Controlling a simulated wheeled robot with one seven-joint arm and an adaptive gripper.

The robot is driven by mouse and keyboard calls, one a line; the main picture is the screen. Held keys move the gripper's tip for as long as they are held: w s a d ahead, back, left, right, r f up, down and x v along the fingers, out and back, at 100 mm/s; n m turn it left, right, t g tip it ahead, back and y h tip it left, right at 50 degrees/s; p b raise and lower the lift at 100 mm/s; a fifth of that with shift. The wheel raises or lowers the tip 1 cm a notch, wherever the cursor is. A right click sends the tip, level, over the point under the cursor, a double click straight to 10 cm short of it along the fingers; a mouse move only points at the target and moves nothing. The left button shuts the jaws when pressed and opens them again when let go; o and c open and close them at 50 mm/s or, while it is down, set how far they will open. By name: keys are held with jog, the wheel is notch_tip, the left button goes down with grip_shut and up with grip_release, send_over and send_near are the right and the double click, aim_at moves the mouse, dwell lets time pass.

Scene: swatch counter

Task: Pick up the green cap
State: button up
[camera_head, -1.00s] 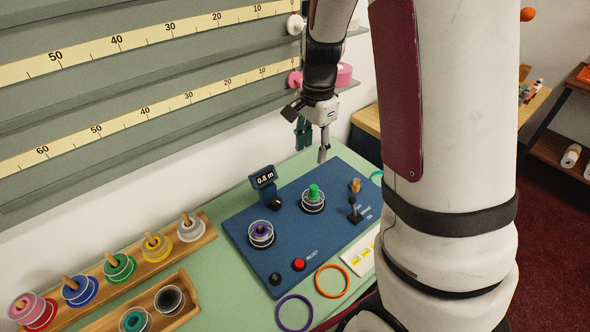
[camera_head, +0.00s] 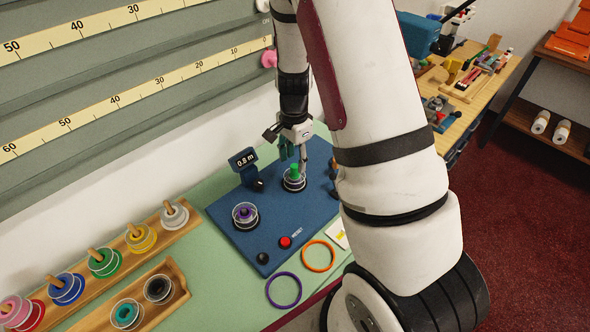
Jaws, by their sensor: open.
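The green cap (camera_head: 294,170) stands upright on a clear-rimmed spool (camera_head: 292,184) at the back right of the blue panel (camera_head: 275,212). My gripper (camera_head: 294,157) is open and points down, with its fingertips close around or just above the cap. From this angle I cannot tell whether a finger touches it. Part of the panel's right side is hidden behind my arm.
Orange (camera_head: 318,256) and purple (camera_head: 283,291) rings lie in front. Wooden racks of spools (camera_head: 150,229) stand left.

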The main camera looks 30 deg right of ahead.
aim_at(294, 166)
jog(key=shift+f, duration=1.8)
jog(key=c, duration=0.8)
jog(key=shift+c, duration=0.2)
jog(key=shift+w+r, duration=0.1)
jog(key=shift+r, duration=0.05)
